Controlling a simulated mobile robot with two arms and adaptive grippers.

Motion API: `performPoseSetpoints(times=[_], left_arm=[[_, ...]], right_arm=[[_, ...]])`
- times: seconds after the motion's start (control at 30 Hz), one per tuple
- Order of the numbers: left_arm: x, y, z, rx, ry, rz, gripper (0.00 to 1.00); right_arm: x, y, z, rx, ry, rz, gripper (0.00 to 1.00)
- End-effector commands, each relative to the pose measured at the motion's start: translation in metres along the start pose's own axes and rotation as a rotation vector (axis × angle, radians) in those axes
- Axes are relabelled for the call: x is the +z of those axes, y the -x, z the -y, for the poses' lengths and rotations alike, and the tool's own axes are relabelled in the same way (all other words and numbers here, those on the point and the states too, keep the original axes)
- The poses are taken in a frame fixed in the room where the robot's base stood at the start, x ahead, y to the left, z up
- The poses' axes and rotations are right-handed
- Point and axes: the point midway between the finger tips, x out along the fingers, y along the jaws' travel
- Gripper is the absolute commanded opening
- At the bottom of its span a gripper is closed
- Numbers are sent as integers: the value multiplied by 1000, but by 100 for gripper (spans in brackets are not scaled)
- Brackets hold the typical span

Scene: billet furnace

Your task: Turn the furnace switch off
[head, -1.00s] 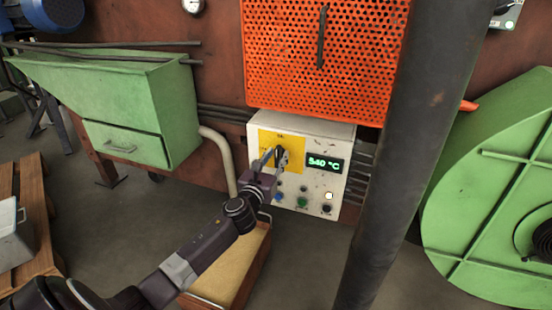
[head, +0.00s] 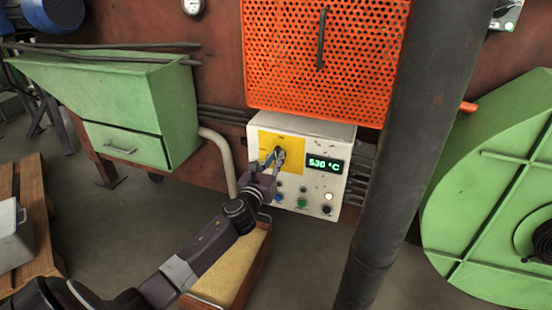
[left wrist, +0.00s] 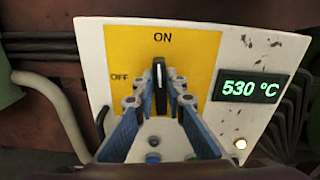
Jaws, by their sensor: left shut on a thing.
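The furnace switch is a black handle (left wrist: 159,75) on a yellow plate (left wrist: 195,50) marked ON at the top and OFF at the left. In the left wrist view the handle stands nearly upright, its tip towards ON. The plate also shows in the head view (head: 295,150) on the white control box (head: 325,180). My left gripper (head: 273,158) is at the plate, its fingers (left wrist: 158,95) closed on either side of the handle. The lower part of the handle is partly hidden between them. My right gripper is not in view.
The display (head: 325,167) reads 530 °C. Small buttons (head: 302,203) sit below the plate, and a lit lamp (left wrist: 240,144) is at the lower right. A dark pillar (head: 405,150) stands right of the box. An orange perforated guard (head: 325,60) is above it.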

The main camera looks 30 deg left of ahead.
Motion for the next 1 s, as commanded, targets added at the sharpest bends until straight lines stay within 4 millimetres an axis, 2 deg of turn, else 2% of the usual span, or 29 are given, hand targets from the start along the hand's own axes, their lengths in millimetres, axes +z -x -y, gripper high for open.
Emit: performPoseSetpoints(times=[1.0], left_arm=[[-5,0,-9,2,936,-1,0]], right_arm=[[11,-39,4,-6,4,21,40]])
